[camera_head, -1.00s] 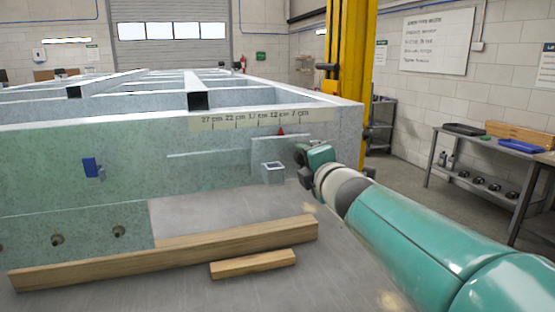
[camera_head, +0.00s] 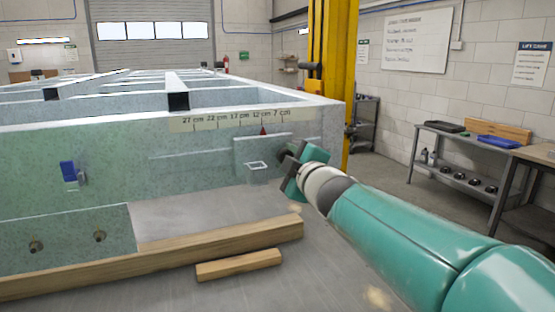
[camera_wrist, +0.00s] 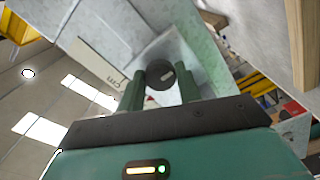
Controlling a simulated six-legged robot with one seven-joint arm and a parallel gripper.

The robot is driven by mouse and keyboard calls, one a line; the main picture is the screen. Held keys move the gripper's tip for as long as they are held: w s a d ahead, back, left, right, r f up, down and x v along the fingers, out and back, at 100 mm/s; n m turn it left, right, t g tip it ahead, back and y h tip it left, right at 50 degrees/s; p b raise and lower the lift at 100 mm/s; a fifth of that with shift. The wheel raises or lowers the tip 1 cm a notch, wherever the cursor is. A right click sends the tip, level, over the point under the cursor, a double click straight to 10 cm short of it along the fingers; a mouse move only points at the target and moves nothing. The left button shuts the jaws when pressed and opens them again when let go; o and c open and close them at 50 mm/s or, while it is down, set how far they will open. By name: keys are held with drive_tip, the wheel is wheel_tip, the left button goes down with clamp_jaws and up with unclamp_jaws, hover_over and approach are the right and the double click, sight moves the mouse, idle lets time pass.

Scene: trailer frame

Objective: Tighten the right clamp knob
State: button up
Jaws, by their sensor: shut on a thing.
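The right clamp knob (camera_wrist: 160,74) is round and black and sits between my two green fingers in the wrist view. My gripper (camera_wrist: 160,84) is shut on it, one finger on each side. In the head view my gripper (camera_head: 291,168) reaches in from the right and is up against the right end of the frame's front beam (camera_head: 110,150). It mostly hides the knob there. Just left of it are a pale sliding plate (camera_head: 262,146) with a red pointer (camera_head: 263,131) and a short square bracket (camera_head: 257,166). The pointer is near the 12 cm mark of the scale strip (camera_head: 215,122).
A blue clamp part (camera_head: 68,171) is on the beam at the left. Wooden boards (camera_head: 150,262) lie on the grey surface below the beam. A yellow post (camera_head: 334,70) stands behind my arm. A workbench (camera_head: 462,155) is at the right wall.

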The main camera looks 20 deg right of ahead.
idle(0.5)
drive_tip(key=o, duration=1)
drive_tip(key=s, duration=1.4)
drive_tip(key=shift+f+m, duration=0.1)
drive_tip(key=shift+m, duration=0.2)
